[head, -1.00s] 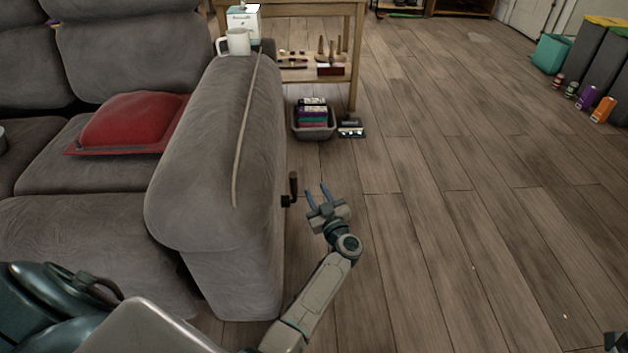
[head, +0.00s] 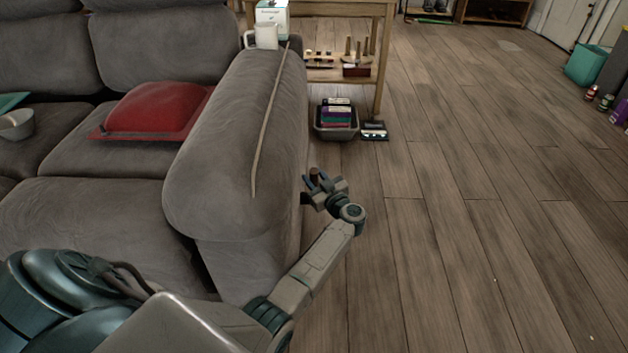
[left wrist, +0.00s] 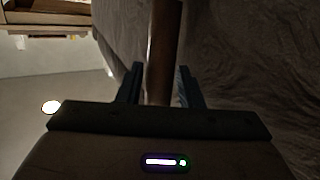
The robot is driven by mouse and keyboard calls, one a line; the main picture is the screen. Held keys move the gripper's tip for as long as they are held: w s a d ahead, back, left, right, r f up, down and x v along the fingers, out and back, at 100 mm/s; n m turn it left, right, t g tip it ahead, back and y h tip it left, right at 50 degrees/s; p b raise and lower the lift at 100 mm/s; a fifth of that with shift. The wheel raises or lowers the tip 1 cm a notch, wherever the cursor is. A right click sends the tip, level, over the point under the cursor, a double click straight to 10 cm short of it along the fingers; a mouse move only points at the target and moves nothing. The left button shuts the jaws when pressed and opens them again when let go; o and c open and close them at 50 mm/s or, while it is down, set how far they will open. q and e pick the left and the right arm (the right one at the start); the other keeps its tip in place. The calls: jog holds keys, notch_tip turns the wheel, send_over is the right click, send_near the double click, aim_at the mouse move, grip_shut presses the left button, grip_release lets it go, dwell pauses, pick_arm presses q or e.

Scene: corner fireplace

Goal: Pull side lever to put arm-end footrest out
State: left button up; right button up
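The side lever (head: 314,174) is a short brown handle on the outer right side of the grey sofa's arm end (head: 240,150). My left gripper (head: 315,182) is beside that sofa side, with its fingers on either side of the lever. In the left wrist view the lever (left wrist: 163,45) runs between the two fingers (left wrist: 161,80); a gap shows at the left finger, so the gripper looks open around it. The seat at the arm end (head: 95,225) is flat; no extended footrest shows, and its front is partly hidden by my body. My right gripper is out of view.
A red cushion (head: 155,110) and a bowl (head: 17,124) are on the sofa. A white mug (head: 264,37) and a box stand by the armrest's far end. A wooden table (head: 345,75) and a basket (head: 336,122) are beyond.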

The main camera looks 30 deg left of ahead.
pick_arm(q)
jog(key=shift+w+a, duration=0.1)
jog(key=shift+a, duration=0.15)
grip_shut()
jog(key=shift+r, duration=0.1)
